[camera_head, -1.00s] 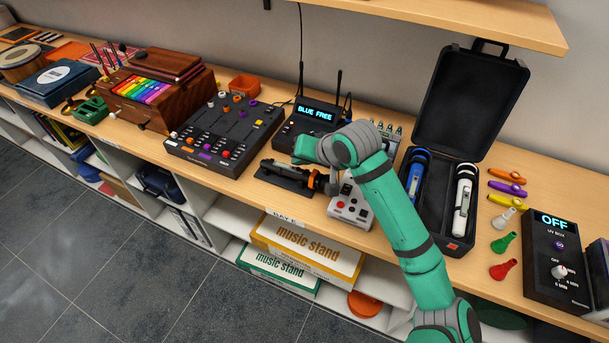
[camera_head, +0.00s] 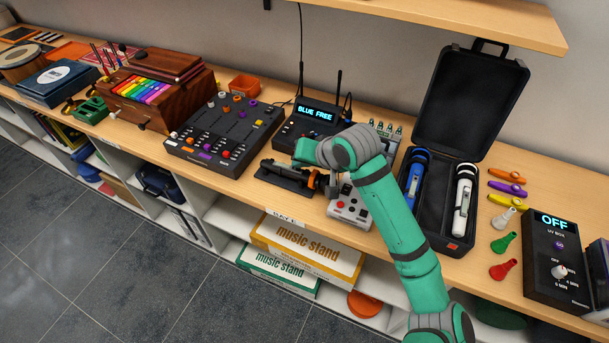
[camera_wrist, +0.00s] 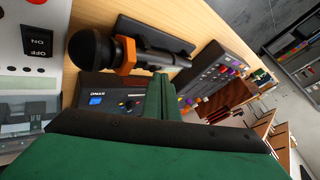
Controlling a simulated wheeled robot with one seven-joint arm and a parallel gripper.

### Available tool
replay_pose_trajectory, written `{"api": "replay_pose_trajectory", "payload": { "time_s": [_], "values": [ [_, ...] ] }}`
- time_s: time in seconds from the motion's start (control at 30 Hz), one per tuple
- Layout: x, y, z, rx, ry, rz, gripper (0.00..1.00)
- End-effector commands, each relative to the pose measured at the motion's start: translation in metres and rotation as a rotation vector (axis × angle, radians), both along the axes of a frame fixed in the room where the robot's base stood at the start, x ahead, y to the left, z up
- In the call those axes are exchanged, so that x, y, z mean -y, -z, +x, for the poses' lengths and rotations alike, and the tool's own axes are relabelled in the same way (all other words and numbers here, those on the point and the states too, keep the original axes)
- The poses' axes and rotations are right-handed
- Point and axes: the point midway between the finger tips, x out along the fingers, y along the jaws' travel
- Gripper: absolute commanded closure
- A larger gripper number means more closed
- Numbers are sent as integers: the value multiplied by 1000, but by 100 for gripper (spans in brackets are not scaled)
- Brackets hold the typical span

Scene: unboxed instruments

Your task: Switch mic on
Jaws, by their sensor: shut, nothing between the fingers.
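A black microphone with an orange ring lies on a dark flat rest (camera_head: 276,180) near the table's front edge. In the wrist view the microphone (camera_wrist: 150,57) lies across the top middle, its round head to the left and its body on the rest (camera_wrist: 165,36). No switch on its body can be made out. My gripper (camera_wrist: 160,77) is shut and empty, its green fingertips close to the microphone's body; I cannot tell if they touch. In the head view my arm hides most of the gripper. A blue microphone (camera_head: 415,176) and a white microphone (camera_head: 463,204) lie in an open black case (camera_head: 437,222).
A white box (camera_head: 350,208) with a black ON/OFF rocker (camera_wrist: 37,42) stands beside the microphone's head. A receiver reading BLUE FREE (camera_head: 315,115) stands behind, a mixer (camera_head: 222,135) to the left. A UV box (camera_head: 555,255) stands far right. A shelf (camera_head: 450,20) overhangs the back.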

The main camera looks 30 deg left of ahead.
Motion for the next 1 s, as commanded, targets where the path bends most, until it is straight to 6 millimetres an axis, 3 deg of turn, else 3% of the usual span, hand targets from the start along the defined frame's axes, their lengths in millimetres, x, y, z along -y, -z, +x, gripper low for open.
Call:
{"api": "replay_pose_trajectory", "payload": {
  "time_s": [0.63, 1.0],
  "values": [
    [0, 3, 0, -1, 1, 0, 100],
    [-1, -9, 0, 1, 0, 0, 100]
  ]
}}
